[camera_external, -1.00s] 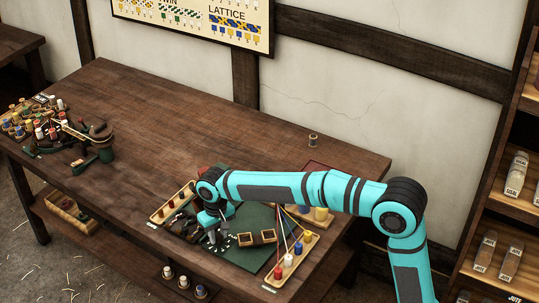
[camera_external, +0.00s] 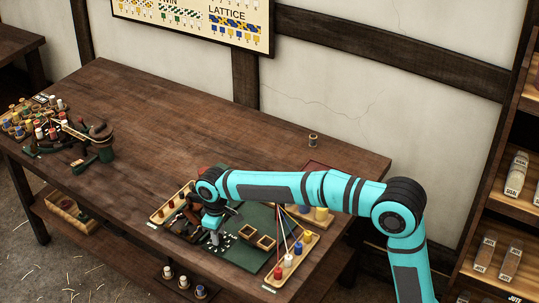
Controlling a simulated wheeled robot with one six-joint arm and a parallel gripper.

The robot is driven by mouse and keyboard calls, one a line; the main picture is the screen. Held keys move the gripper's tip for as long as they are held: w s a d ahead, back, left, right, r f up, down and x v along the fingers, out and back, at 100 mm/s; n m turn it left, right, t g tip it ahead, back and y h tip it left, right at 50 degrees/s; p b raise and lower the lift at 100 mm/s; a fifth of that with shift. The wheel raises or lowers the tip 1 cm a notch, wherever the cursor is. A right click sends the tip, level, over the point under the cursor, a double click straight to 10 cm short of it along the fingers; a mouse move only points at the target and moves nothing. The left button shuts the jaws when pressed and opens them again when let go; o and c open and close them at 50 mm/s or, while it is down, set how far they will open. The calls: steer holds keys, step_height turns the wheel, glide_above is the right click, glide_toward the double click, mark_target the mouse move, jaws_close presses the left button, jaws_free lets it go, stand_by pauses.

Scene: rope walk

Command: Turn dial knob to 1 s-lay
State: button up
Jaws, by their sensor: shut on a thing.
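My gripper (camera_external: 213,238) points down over the near part of the bench, at the left side of the dark green mat (camera_external: 258,224). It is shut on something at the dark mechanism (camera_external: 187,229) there. I take this to be the dial knob, but the gripper hides it. The dial's markings and pointer are too small to read, so its setting cannot be told.
A wooden peg tray (camera_external: 160,215) lies left of the gripper. Two small open boxes (camera_external: 266,243) sit on the mat to its right. Another peg tray (camera_external: 290,266) with coloured bobbins and strung cords stands beyond them. The bench's back middle (camera_external: 180,130) is clear.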

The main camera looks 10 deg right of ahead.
stand_by(0.3)
steer(key=o, duration=1)
steer(key=shift+c, duration=0.2)
steer(key=shift+r, duration=0.1)
step_height(320, 180, up, 17)
steer(key=shift+w, duration=0.15)
steer(key=shift+r, duration=0.1)
